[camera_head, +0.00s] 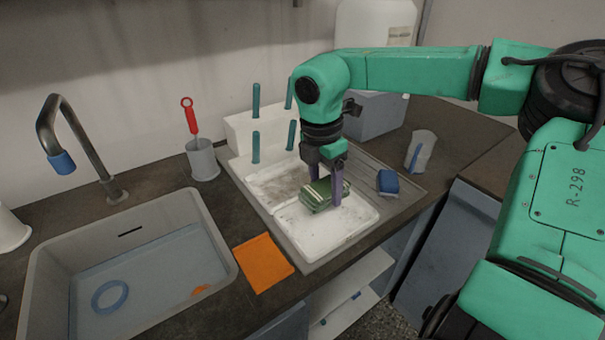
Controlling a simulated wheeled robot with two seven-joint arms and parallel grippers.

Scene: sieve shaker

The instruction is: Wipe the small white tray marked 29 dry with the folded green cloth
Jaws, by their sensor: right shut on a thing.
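The folded green cloth (316,196) is held between the fingers of my right gripper (326,196), which points down. The cloth is over the small white tray (328,230), near its back edge; I cannot tell whether it touches the tray. The tray lies on a grey draining board, with faint grey marks on its surface. I cannot read a number on it. A second pale tray with brown stains (285,181) lies right behind it. My left gripper is not in view.
A sink (216,232) with water, a blue ring and an orange piece is at left, under a tap (75,135). An orange cloth (263,262) lies between sink and board. A blue sponge (388,182) and a cup (421,151) stand right. Teal pegs (255,145) rise behind.

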